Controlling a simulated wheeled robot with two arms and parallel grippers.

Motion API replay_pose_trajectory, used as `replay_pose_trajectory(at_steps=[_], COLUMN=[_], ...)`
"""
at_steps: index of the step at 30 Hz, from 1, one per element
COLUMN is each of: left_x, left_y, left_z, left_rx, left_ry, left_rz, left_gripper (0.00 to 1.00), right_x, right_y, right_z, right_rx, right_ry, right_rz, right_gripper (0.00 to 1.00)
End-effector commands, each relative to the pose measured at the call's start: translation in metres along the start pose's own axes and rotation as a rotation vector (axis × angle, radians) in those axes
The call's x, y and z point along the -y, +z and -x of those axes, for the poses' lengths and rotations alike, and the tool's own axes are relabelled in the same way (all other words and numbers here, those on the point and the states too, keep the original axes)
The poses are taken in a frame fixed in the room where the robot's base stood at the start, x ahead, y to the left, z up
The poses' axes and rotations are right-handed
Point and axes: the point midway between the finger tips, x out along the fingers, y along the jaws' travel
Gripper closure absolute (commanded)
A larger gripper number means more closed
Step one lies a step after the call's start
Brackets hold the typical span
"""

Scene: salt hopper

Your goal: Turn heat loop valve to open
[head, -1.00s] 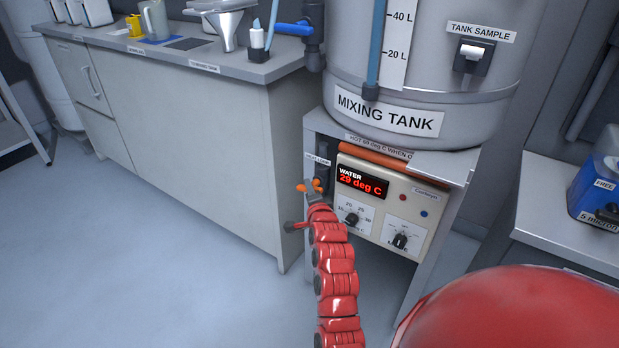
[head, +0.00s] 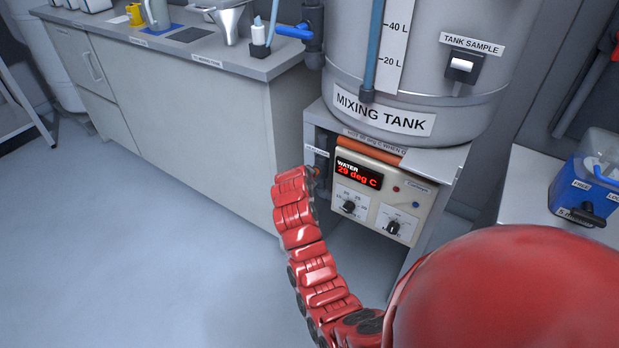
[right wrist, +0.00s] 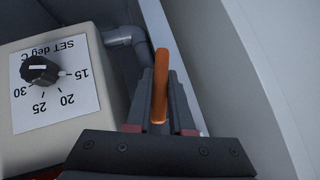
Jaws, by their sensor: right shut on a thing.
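The heat loop valve's orange handle (right wrist: 160,82) stands upright between the fingers of my right gripper (right wrist: 161,112) in the right wrist view. The gripper is shut on it. A grey pipe elbow (right wrist: 122,37) lies just left of the handle there. In the head view my red right arm ends at the left side of the heater unit, under the mixing tank. Its wrist hides most of the valve, and only a small orange bit (head: 317,171) shows beside it. My left gripper is not in view.
The heater control box (head: 375,200) reads 29 deg C and sits right beside the valve. The mixing tank (head: 410,75) stands above. A cabinet (head: 190,120) is on the left. Open floor (head: 140,250) lies in front.

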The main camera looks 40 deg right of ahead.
Motion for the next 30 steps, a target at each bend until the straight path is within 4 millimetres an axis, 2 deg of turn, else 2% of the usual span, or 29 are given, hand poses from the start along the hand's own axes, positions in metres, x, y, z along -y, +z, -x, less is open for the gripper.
replay_pose_trajectory(at_steps=[15,30], left_x=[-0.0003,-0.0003], left_y=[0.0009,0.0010], left_z=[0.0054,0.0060], left_rx=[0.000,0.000], left_ry=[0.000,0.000], left_rz=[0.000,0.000], left_gripper=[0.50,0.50], right_x=[-0.0003,-0.0007], right_y=[0.0010,0.0013], right_z=[-0.0005,-0.0005], right_rx=[0.001,0.003], right_ry=[0.217,0.247], right_rz=[0.217,0.248], right_gripper=[1.00,1.00])
